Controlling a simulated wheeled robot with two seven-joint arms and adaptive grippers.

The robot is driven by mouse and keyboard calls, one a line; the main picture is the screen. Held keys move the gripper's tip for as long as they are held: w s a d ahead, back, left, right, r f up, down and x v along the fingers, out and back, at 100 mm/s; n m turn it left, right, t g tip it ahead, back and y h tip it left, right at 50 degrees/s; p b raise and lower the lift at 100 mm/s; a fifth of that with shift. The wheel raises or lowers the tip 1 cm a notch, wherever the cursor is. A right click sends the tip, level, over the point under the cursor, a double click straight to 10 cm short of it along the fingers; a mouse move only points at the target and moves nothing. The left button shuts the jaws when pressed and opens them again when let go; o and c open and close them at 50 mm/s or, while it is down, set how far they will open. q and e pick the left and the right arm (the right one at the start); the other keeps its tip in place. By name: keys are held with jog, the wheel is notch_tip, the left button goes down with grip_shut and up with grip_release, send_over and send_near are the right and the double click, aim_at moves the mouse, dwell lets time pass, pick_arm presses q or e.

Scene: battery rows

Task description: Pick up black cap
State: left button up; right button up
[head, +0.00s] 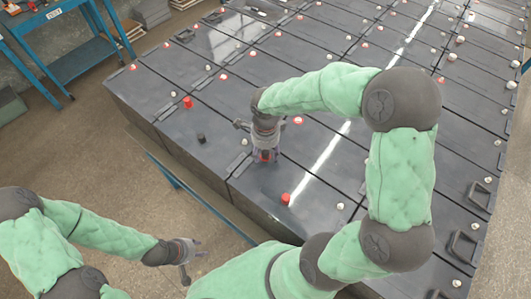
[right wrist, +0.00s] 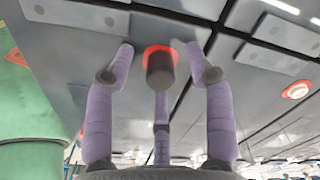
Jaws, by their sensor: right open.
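A black cap (right wrist: 160,70) with a red ring around its base shows in the right wrist view, between the spread fingers of my right gripper (right wrist: 160,54). The fingers appear apart from it. In the head view my right gripper (head: 263,152) is low over the battery top, with red showing at its fingertips; the cap there is mostly hidden. Another small black cap (head: 201,138) stands on a battery top to the left. My left gripper (head: 196,260) is open and empty, off the near edge of the batteries, at the lower left.
Red caps (head: 187,102) and (head: 285,198) stand on the dark battery rows (head: 150,95). Many white and red-ringed caps dot the tops. Black handles (head: 465,246) rise at the right. A blue cart (head: 75,62) stands at the upper left.

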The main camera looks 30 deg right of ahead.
aim_at(265, 151)
jog(key=c, duration=0.9)
jog(key=shift+o, duration=0.2)
jog(key=shift+r, duration=0.15)
jog(key=shift+r, duration=0.55)
notch_tip(265, 151, up, 2)
jog(key=shift+r+p, duration=0.1)
jog(key=shift+p, duration=0.25)
jog(key=s+a+r+p, duration=0.1)
jog(key=s+a+r, duration=0.2)
jog(key=r, duration=0.3)
jog(key=shift+s+a+r, duration=0.15)
jog(key=shift+s+a, duration=0.2)
jog(key=shift+s, duration=0.35)
jog(key=s+a+r, duration=0.1)
jog(key=s, duration=0.1)
jog(key=s+a+r, duration=0.1)
jog(key=a, duration=0.1)
jog(key=s+a+r+p, duration=0.1)
jog(key=s, duration=0.1)
jog(key=shift+s+a, duration=0.3)
jog(key=shift+s, duration=0.05)
jog(key=shift+s+a+r, duration=0.1)
jog(key=shift+s+a, duration=0.15)
jog(key=shift+s, duration=0.15)
